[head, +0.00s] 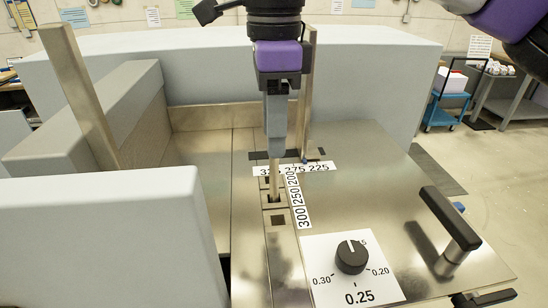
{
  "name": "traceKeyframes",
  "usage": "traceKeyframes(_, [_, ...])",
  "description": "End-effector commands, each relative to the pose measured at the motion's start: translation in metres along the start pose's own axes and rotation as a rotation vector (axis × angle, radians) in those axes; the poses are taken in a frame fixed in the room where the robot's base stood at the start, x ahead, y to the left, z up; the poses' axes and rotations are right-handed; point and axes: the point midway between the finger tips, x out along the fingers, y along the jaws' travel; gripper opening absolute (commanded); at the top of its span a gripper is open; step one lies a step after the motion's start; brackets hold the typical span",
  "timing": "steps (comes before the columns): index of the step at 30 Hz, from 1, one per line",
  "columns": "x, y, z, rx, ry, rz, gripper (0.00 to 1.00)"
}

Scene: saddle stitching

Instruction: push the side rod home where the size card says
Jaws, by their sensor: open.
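My gripper (276,152) points straight down over the metal deck, seen edge-on, with its jaws open. A thin tan rod (274,178) stands upright just below the fingertips, at a dark slot in the deck. The gripper hides its top, and I cannot tell whether they touch. A number strip (303,214) beside the slot reads 300, 250, 200. A second strip (318,168) across it reads 275 and 225, its left number partly hidden. I cannot make out which sheet is the size card.
A black knob (351,256) on a white plate marked 0.30, 0.25, 0.20 stands at the front. A black-gripped handle (451,220) rises at right. An upright metal bar (307,85) stands behind my gripper. Grey housings (110,240) flank the deck at left and back.

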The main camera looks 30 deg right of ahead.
Motion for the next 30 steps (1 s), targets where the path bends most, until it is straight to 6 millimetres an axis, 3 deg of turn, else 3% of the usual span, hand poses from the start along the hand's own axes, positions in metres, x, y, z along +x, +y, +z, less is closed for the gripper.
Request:
traceKeyframes(3, [0.0, -0.0001, 0.0, 0.0, 0.0, 0.0, 0.4])
traceKeyframes(9, [-0.0003, -0.0001, 0.0, 0.0, 0.0, 0.0, 0.01])
traceKeyframes(30, [-0.0007, -0.0001, 0.0001, 0.0, -0.001, 0.0, 0.0])
